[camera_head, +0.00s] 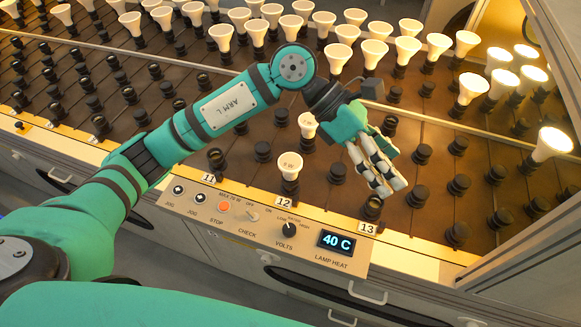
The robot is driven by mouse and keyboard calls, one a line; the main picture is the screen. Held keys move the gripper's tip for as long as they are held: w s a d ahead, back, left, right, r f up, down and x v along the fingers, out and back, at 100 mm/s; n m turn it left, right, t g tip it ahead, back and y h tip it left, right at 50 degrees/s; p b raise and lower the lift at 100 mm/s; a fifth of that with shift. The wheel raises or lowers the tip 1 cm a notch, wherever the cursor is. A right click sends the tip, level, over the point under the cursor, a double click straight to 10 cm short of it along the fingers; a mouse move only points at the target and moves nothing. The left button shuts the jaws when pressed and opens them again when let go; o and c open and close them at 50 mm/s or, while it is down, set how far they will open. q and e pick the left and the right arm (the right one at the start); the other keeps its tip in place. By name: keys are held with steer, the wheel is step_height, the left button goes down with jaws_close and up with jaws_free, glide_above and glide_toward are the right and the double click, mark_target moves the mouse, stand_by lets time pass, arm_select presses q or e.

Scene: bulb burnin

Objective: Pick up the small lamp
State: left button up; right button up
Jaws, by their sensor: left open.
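Two unlit white lamps stand apart from the packed rows, near the front of the rack. One front lamp (289,165) stands upright in a socket behind the number 12 label, with small dark print on its face. Another lamp (307,125) stands just behind it, close to my left wrist, and looks slightly smaller; I cannot tell for sure which is the small lamp. My left gripper (384,183) is open and empty, to the right of both lamps, with its fingers pointing down above the front socket at 13. My right gripper is not in view.
A control panel (190,207) with knobs and a "40 C" display (337,241) runs along the front edge. Empty black sockets (337,173) surround the gripper. Lit lamps (551,143) stand at the right, beside a framed enclosure.

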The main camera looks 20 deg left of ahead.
arm_select(q)
steer(key=w+a+f+t+y, duration=0.25)
steer(key=w+a+y, duration=0.3)
steer(key=a, duration=0.45)
steer(key=y, duration=0.6)
glide_above(290, 161)
steer(key=shift+h, duration=0.25)
steer(key=f, duration=0.3)
steer(key=f+p, duration=0.1)
steer(key=f, duration=0.6)
steer(key=shift+s+d+f+p, duration=0.15)
steer(key=shift+s+f+p, duration=0.1)
steer(key=shift+p, duration=0.15)
steer(key=shift+f+p, duration=0.3)
steer(key=shift+f, duration=0.35)
steer(key=f, duration=0.4)
steer(key=shift+w+p, duration=0.25)
steer(key=shift+p, duration=0.15)
steer(key=shift+c, duration=0.2)
steer(key=c, duration=1.1)
steer(key=shift+c, duration=0.6)
